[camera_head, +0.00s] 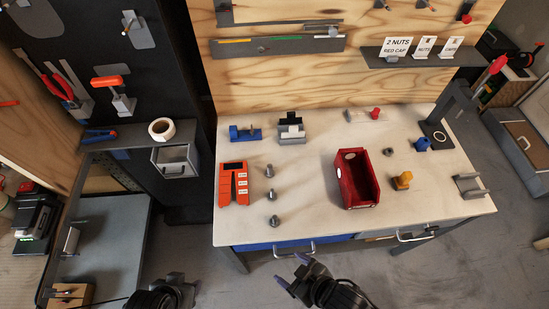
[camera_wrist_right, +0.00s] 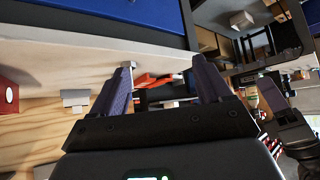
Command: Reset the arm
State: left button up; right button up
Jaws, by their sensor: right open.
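My right gripper (camera_head: 291,270) is in front of the table's front edge at the bottom middle of the head view. Its two purple-grey fingers are spread apart with nothing between them. The wrist view also shows the open fingers (camera_wrist_right: 163,85). My left arm's dark end (camera_head: 165,292) shows at the bottom left of the head view, cut off by the frame edge. Its jaw opening cannot be made out. Both arms are apart from the objects on the table.
The workbench (camera_head: 310,215) holds a red bin (camera_head: 373,192), an orange organizer (camera_head: 226,199), several grey bolts, a blue vise (camera_head: 245,133) and a yellow part (camera_head: 403,181). A blue drawer (camera_head: 285,244) sits under its front edge. A grey cart (camera_head: 105,235) stands left. Floor between is clear.

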jog(key=s+d+r+m+g+h, duration=0.1)
jog(key=d+m+h, duration=0.25)
jog(key=d, duration=0.45)
jog(key=s+d+r+m+g+h, duration=0.15)
jog(key=d+m, duration=0.25)
jog(key=d, duration=0.4)
notch_tip(320, 180, up, 24)
jog(key=p, duration=2.4)
jog(key=shift+n+h+p, duration=0.3)
jog(key=shift+n+h, duration=0.1)
jog(key=shift+n, duration=0.05)
jog(key=shift+r, duration=0.1)
